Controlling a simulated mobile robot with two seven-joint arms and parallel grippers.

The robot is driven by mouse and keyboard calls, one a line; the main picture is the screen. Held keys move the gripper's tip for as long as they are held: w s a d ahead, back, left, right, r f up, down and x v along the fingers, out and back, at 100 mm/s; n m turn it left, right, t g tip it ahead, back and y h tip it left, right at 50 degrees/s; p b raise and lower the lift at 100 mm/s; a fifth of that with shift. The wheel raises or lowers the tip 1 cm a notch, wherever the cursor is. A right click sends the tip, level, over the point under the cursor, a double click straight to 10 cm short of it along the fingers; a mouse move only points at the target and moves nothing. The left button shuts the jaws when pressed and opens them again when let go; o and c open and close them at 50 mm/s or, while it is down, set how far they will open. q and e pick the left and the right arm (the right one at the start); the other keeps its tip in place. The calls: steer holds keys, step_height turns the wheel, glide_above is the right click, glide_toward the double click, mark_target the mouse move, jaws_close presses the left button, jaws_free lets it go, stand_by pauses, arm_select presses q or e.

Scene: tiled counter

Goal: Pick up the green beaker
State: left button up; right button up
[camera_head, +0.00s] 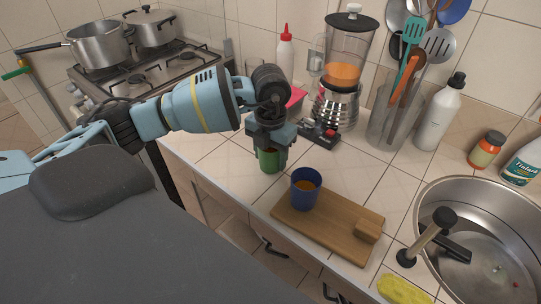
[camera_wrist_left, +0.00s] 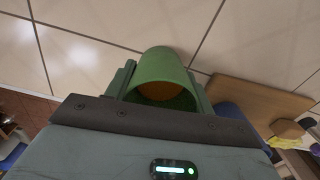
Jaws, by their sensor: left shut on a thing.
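The green beaker (camera_head: 269,162) stands on the tiled counter, left of the wooden cutting board. My left gripper (camera_head: 268,143) comes down over it and hides its upper part in the head view. In the left wrist view the green beaker (camera_wrist_left: 163,72) lies between the two fingers, and something orange-brown shows inside it. My left gripper (camera_wrist_left: 165,88) is shut on the beaker. I cannot tell whether the beaker touches the counter. My right gripper is not in view.
A blue cup (camera_head: 305,190) stands on the wooden cutting board (camera_head: 340,222), close to the right of the beaker. A blender (camera_head: 340,80), red-capped bottle (camera_head: 285,52) and utensil holder (camera_head: 385,125) stand behind. The sink (camera_head: 485,245) is at right, the stove (camera_head: 150,70) at left.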

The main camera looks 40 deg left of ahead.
arm_select(q)
steer(key=shift+r, duration=0.45)
step_height(320, 180, up, 2)
steer(key=shift+r, duration=0.25)
steer(key=s+d, duration=0.3)
steer(key=s, duration=0.4)
steer(key=s+d+r, duration=0.1)
steer(key=s+d, duration=0.3)
steer(key=s, duration=0.3)
steer(key=shift+s, duration=0.2)
steer(key=shift+d+r, duration=0.1)
